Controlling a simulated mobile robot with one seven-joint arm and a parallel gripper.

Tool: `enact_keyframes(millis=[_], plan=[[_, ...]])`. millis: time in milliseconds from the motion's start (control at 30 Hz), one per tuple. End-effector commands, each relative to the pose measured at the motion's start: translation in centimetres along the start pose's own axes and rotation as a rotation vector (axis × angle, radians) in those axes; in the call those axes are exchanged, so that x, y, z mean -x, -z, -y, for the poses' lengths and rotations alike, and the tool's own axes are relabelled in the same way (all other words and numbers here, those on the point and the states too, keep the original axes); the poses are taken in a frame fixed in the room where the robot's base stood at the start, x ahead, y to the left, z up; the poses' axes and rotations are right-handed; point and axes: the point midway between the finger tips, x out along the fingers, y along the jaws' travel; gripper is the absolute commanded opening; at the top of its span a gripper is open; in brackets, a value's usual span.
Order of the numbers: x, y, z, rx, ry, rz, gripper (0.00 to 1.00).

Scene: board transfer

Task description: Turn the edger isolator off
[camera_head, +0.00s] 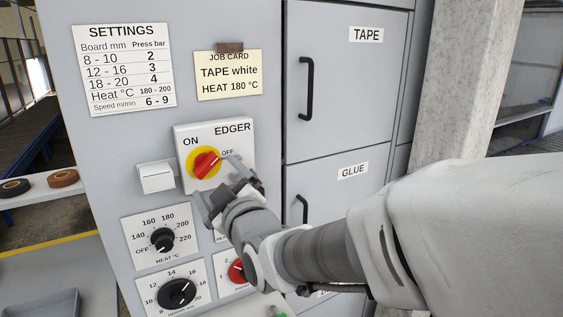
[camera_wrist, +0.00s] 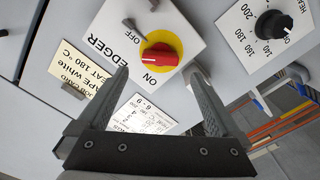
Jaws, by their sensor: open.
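The edger isolator is a red rotary handle (camera_head: 206,164) on a yellow disc, on a white plate marked EDGER, ON and OFF. In the head view the handle slants from lower left to upper right; I cannot tell for certain which mark it points to. The handle (camera_wrist: 157,57) also shows in the wrist view, just ahead of the fingertips and between their lines. My gripper (camera_head: 219,185) is open and empty, at the lower right of the isolator. In the wrist view my gripper (camera_wrist: 158,72) has its fingers on either side, with no clear contact with the handle.
A heat dial (camera_head: 163,240), another black dial (camera_head: 176,293) and a red knob (camera_head: 237,271) sit below the isolator. A small white box (camera_head: 156,177) juts out at its left. A job card (camera_head: 229,76) and settings sheet (camera_head: 123,70) are above. Drawer handles (camera_head: 307,89) protrude at the right.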

Motion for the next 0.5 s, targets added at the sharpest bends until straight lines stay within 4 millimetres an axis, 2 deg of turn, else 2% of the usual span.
enact_keyframes(millis=[300, 500], plan=[[-4.6, 0.1, 0.0, -0.001, 0.001, 0.0, 1.0], [-6.2, 0.0, 0.0, -0.001, 0.001, 0.0, 1.0]])
